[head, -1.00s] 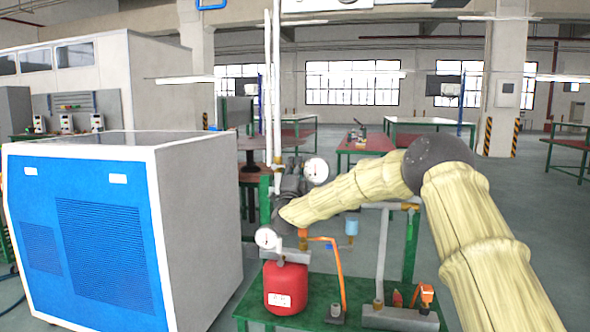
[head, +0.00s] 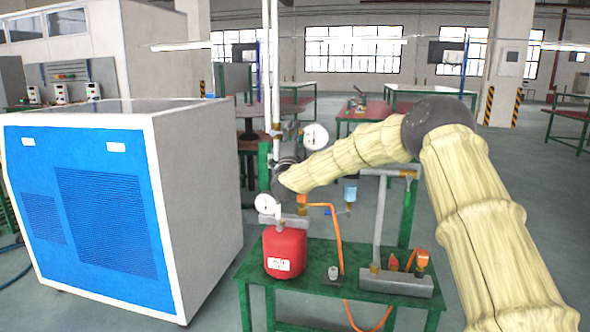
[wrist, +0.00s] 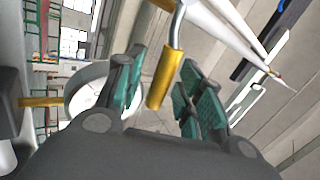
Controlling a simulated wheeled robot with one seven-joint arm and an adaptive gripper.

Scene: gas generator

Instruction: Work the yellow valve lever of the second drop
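In the wrist view a yellow valve lever (wrist: 165,78) on a bent metal stem hangs between the two teal-padded fingers of my gripper (wrist: 160,84). The fingers stand apart, with visible gaps on both sides of the lever. A second yellow handle (wrist: 42,101) shows at the left, and a third yellow piece (wrist: 163,4) at the top edge. I cannot tell which drop each belongs to.
A white round gauge (head: 315,136) and a lower gauge (head: 268,204) are close to my arm's end. A red tank (head: 284,250) stands on a green table (head: 325,290) with an orange hose (head: 337,235). A big blue-fronted cabinet (head: 110,220) is at the left.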

